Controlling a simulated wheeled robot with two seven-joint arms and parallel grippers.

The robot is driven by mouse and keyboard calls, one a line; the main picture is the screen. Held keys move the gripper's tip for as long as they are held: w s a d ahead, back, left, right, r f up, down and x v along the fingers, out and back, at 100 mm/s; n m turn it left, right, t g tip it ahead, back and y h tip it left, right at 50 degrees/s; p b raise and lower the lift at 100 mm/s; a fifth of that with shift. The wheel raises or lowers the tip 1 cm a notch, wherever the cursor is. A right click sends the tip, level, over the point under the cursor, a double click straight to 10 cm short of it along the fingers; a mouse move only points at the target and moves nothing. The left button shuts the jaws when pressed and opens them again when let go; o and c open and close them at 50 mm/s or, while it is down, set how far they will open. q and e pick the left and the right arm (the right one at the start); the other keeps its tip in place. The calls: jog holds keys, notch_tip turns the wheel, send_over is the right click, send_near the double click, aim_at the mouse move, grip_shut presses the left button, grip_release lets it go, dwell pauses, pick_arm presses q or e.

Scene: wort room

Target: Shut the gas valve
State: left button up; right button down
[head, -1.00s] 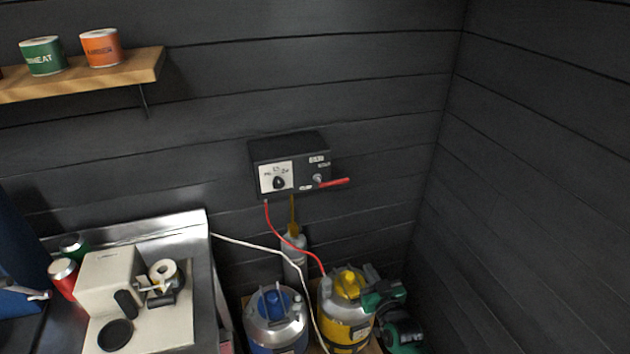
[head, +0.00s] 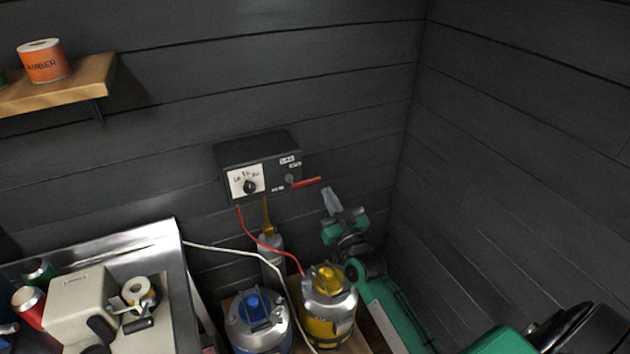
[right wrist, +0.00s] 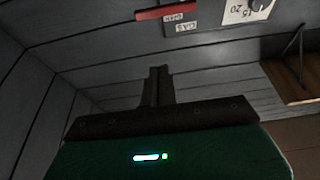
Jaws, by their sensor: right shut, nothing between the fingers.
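The gas valve is a red lever (head: 306,182) on the right part of a dark wall box (head: 258,150). The lever points right from its pivot, roughly level. It also shows in the right wrist view as a red bar (right wrist: 165,12) near the top, by the GAS label. My right gripper (head: 331,200) is shut and empty, to the right of and slightly below the lever's tip, pointing up. In the right wrist view its closed fingers (right wrist: 159,72) sit below the lever, with a gap between. My left gripper is not in view.
A white dial plate (head: 248,181) is on the box's left. Below are a blue-topped keg (head: 257,325), a yellow keg (head: 330,315), a grey cylinder (head: 272,258) and red and white hoses. A metal counter (head: 130,240) stands left. The right wall is bare.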

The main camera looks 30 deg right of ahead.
notch_tip(320, 180, up, 4)
jog(key=p, duration=0.4)
send_over(316, 182)
jog(key=s+a, duration=0.1)
jog(key=shift+s+f+p, duration=0.15)
jog(key=shift+s+f, duration=0.05)
jog(key=shift+f, duration=1.1)
jog(key=shift+s+f+p, duration=0.15)
jog(key=shift+s+f, duration=0.05)
jog(key=shift+f, duration=1.05)
jog(key=shift+d+f, duration=0.1)
